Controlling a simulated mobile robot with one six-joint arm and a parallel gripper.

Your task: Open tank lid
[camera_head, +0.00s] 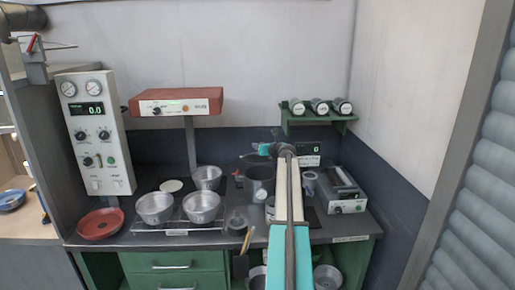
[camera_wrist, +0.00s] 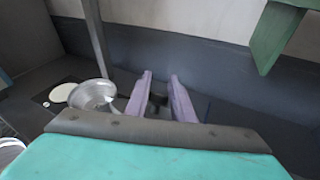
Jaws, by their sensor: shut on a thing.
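The tank is a dark grey cylinder (camera_head: 260,184) on the bench, right of the metal pans; its top is partly covered by my arm. My gripper (camera_head: 248,156) is above the tank in the head view. In the wrist view its two purple fingers (camera_wrist: 161,78) stand a short gap apart, with a small dark part between them lower down. This looks like part of the tank lid, but most of it is hidden behind the gripper body. The lid's angle cannot be told.
Metal pans (camera_head: 155,207) stand on a wire rack at left, with another pan (camera_head: 207,177) behind. A red dish (camera_head: 101,223) lies at the left edge. A scale-like device (camera_head: 342,190) is at right. A green shelf (camera_head: 318,121) with jars hangs on the wall.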

